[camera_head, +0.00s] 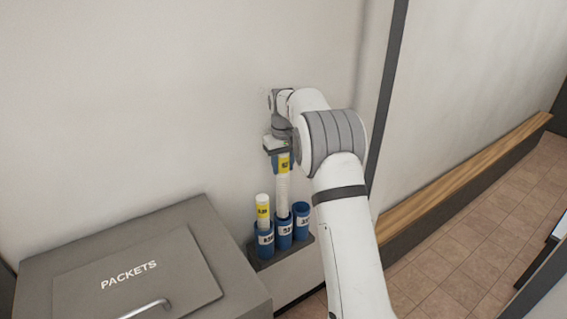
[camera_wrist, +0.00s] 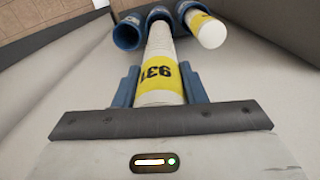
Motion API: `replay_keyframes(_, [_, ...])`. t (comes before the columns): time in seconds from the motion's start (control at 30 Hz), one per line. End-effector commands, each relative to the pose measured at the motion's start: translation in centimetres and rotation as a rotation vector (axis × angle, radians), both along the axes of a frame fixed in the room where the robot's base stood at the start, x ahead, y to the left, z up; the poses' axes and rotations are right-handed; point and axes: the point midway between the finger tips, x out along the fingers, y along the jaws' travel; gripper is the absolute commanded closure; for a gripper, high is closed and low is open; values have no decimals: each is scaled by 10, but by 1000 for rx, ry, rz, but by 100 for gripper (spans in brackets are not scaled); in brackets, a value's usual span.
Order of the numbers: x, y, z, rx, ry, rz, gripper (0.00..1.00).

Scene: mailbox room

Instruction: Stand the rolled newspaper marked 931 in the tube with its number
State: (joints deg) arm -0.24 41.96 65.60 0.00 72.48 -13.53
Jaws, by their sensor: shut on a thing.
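The rolled newspaper marked 931 (camera_wrist: 158,70) is white with a yellow band. It also shows in the camera_head view (camera_head: 283,190), roughly upright. My gripper (camera_head: 281,157) is shut on its upper part; the blue fingers (camera_wrist: 158,88) clasp both sides. Its lower end meets the mouth of the middle blue tube (camera_head: 284,232) and seems to be just inside; the exact depth is hidden. The left tube (camera_head: 265,246) holds another yellow-banded rolled newspaper (camera_head: 263,211). The right tube (camera_head: 302,222) looks empty. The white tube labels are too small to read surely.
The tubes stand on a dark rack (camera_head: 282,254) against the wall. A grey PACKETS box (camera_head: 85,262) with a handle stands to the left. A wooden bench (camera_head: 460,180) runs along the wall at right. Tiled floor is open at lower right.

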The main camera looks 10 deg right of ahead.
Motion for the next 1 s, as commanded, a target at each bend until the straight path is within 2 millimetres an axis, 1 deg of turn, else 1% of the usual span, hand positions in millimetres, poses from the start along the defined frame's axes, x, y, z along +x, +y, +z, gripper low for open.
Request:
replay_keyframes(0.03, [0,0,-6,0,0,0,100])
replay_keyframes(0.1, [0,0,-12,0,-1,0,100])
replay_keyframes(1.0, [0,-2,-82,0,-1,-2,100])
